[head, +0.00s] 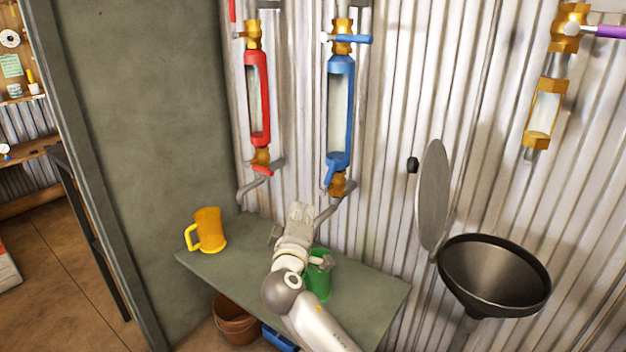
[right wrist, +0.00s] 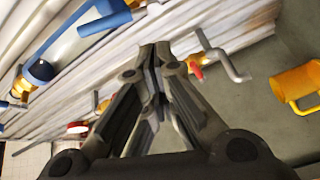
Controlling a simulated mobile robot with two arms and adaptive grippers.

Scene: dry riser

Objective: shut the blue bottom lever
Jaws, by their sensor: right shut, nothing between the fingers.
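The blue bottom lever (head: 329,173) is at the lower end of the blue-framed sight glass (head: 334,115) on the corrugated wall. It points steeply down, close to the line of the pipe, beside a brass valve (head: 337,184). My right gripper (head: 300,210) is below and left of the lever, apart from it, above the shelf. Its fingers are together with nothing between them, as the right wrist view (right wrist: 153,55) also shows. In that view blue parts of the riser (right wrist: 105,20) lie at upper left, clear of the fingertips. My left gripper is not in view.
A red-framed riser (head: 258,100) with a red bottom lever (head: 263,171) is left of the blue one. A yellow mug (head: 207,230) and a green mug (head: 319,285), partly behind my arm, stand on the shelf (head: 370,300). A black funnel (head: 495,275) is at right.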

